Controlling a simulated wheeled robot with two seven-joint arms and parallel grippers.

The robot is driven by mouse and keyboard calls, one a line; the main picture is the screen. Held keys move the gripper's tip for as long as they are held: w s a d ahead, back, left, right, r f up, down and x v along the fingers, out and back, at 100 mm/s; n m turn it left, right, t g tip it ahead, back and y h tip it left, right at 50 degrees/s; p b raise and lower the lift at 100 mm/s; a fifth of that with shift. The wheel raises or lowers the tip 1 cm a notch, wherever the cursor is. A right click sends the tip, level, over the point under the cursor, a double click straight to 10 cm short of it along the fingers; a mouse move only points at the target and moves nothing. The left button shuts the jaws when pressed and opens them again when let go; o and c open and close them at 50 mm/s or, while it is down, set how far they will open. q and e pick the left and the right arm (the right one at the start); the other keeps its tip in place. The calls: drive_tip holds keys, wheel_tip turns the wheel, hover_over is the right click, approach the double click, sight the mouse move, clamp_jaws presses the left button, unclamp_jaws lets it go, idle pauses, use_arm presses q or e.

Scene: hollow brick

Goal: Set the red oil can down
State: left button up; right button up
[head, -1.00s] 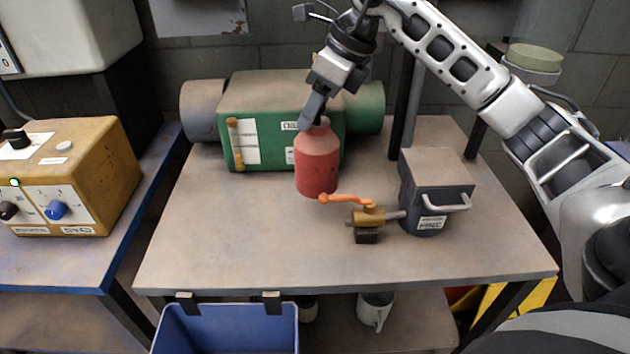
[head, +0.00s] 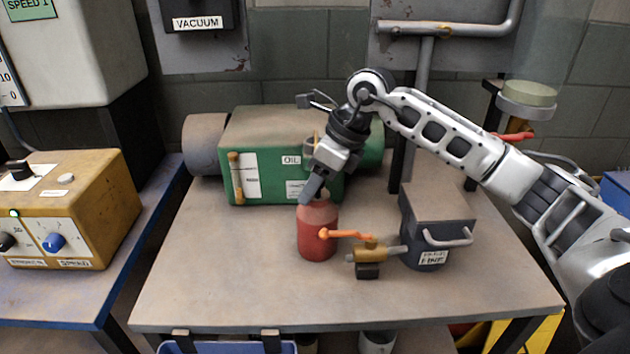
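The red oil can (head: 317,236) is upright over the middle of the table, in front of the green oil unit (head: 270,150). Its base is at or very close to the tabletop; I cannot tell for certain whether it touches. My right gripper (head: 310,196) reaches down from above right, with its fingers at the can's top, and appears shut on it. The fingers and the can's neck overlap, so the grip itself is partly hidden. My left gripper is not in view.
A brass valve with an orange lever (head: 350,235) stands close at the can's right; the lever overlaps the can in view. A dark box with a handle (head: 432,225) is further right. The table's left and front (head: 220,285) are clear. A yellow control box (head: 75,205) stands on the left bench.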

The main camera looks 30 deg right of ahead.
drive_tip(key=shift+o, duration=1.3)
drive_tip(key=shift+r, duration=0.3)
drive_tip(key=v, duration=1.1)
drive_tip(key=shift+r, duration=0.35)
drive_tip(key=shift+s+d, duration=0.1)
drive_tip(key=shift+d, duration=0.05)
